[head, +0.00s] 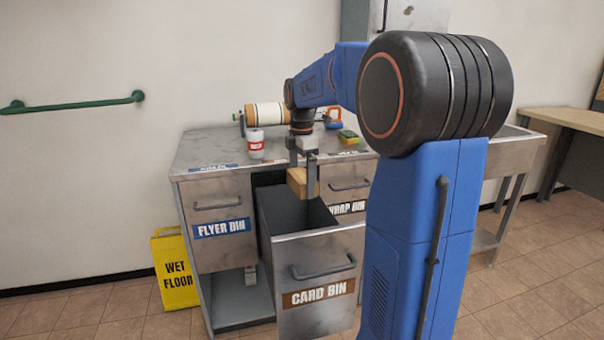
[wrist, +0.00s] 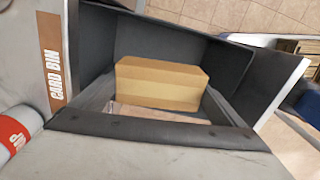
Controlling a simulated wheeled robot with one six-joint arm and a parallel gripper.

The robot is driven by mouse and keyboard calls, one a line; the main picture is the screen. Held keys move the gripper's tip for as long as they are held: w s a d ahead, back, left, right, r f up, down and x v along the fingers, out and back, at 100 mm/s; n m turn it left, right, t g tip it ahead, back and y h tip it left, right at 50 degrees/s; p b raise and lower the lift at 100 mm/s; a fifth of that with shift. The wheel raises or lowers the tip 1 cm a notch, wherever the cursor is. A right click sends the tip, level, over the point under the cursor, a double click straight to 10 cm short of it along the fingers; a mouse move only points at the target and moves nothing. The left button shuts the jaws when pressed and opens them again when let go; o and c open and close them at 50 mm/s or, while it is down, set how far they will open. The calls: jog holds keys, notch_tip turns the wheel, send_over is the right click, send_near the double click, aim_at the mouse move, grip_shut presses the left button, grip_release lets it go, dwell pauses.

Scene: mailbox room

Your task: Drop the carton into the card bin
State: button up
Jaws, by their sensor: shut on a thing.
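The carton (head: 298,184) is a small tan box, held below my gripper (head: 303,160), whose fingers are shut on it. In the head view it hangs at the back part of the open card bin (head: 318,285), a grey drawer with a brown label. In the wrist view the carton (wrist: 160,85) shows over the inside of the dark-walled bin (wrist: 150,40). How far its underside is from the bin floor cannot be told.
The metal counter (head: 210,150) carries a red-and-white can (head: 256,144), a striped roll (head: 270,115) and a yellow-green sponge (head: 348,137). The flyer bin (head: 218,205) is closed at left. A yellow wet floor sign (head: 174,270) stands on the floor beside it.

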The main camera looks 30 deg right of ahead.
aim_at(302, 175)
jog(key=shift+f, duration=0.1)
jog(key=o, duration=0.7)
jog(key=shift+o, duration=0.2)
notch_tip(302, 175, up, 17)
jog(key=shift+r, duration=0.2)
dwell(0.4)
